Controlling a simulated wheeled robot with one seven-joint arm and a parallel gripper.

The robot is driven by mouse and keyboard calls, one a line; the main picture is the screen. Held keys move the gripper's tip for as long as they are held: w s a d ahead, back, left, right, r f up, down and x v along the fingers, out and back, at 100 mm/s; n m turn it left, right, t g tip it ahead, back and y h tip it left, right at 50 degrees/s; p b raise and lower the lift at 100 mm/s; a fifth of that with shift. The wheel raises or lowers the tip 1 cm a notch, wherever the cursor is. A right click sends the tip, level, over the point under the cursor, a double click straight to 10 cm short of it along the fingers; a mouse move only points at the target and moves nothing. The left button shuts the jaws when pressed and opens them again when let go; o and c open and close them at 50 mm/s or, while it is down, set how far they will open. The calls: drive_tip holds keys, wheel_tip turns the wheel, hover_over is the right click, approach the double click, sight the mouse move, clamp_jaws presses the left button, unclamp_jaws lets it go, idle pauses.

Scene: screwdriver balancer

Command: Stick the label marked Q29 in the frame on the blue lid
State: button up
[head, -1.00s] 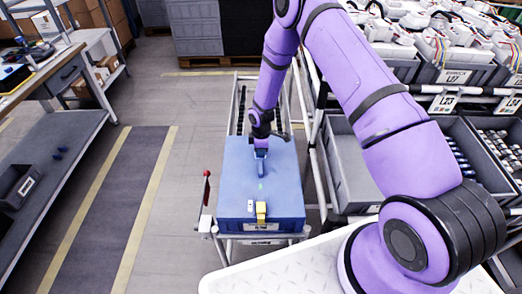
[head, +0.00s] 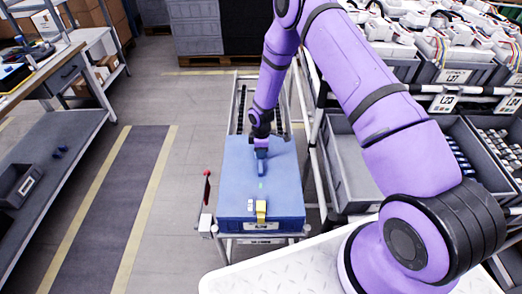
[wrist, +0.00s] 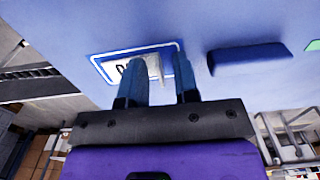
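The blue lid (head: 285,160) tops a blue crate on a trolley, and my gripper (head: 261,158) points down at its far half. In the wrist view the lid (wrist: 60,25) carries a white-outlined frame (wrist: 176,42). A white label (wrist: 120,69) with dark print lies in the frame; the fingers hide most of its mark, and I cannot read it in full. My gripper's two blue fingers (wrist: 161,72) stand apart over the frame's near edge. A pale grey strip shows between them, with a gap beside the right finger. I cannot tell whether the fingertips touch the lid.
A dark blue raised bar (wrist: 250,57) is right of the frame. A yellow block (head: 261,210) and small white pieces (head: 250,207) sit at the lid's front edge. A red-topped lever (head: 206,188) stands left of the crate. Grey bins (head: 345,165) flank the right; the left aisle is clear.

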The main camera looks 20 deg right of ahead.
wheel_tip(320, 180, up, 11)
idle(0.8)
